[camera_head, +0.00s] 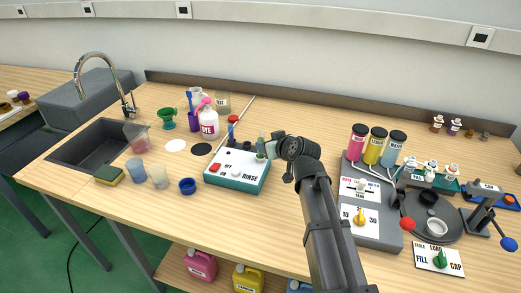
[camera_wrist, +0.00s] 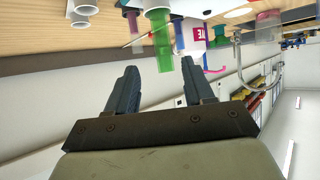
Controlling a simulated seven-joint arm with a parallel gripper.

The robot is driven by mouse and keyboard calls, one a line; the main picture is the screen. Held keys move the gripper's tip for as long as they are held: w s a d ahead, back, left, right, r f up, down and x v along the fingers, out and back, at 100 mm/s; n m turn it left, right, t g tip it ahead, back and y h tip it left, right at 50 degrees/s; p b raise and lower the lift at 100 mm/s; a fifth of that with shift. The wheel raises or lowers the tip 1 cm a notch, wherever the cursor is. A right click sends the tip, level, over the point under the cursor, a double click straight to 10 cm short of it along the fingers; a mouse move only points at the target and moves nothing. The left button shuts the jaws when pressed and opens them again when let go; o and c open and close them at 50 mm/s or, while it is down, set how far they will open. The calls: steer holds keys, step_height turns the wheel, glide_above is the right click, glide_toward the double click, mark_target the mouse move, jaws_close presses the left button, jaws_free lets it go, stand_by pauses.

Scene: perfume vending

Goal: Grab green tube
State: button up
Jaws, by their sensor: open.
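The green tube (camera_wrist: 162,50) shows in the wrist view, in the gap between my fingertips in the picture and beyond them. One end is by a white cylindrical part (camera_wrist: 157,20). In the head view a small green bit (camera_head: 261,157) shows at the rinse box (camera_head: 232,176), beside my gripper; I cannot tell if it is the same tube. My gripper (camera_wrist: 158,67) is open, with two dark fingers apart and nothing held. In the head view my gripper (camera_head: 275,147) is over the right end of the rinse box, its fingers mostly hidden.
A blue translucent tube (camera_wrist: 179,33) is close beside the green one. A green funnel-like cup (camera_head: 167,119), a dye bottle (camera_head: 209,124) and cups stand left of the rinse box. A grey machine (camera_head: 371,205) with coloured cylinders stands right of my arm.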

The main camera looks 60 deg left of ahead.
steer(key=shift+s+x, duration=0.15)
steer(key=shift+x, duration=1.25)
steer(key=shift+s+x, duration=0.1)
steer(key=shift+x, duration=1.3)
steer(key=shift+d+f, duration=0.1)
steer(key=shift+f, duration=0.1)
jaws_close()
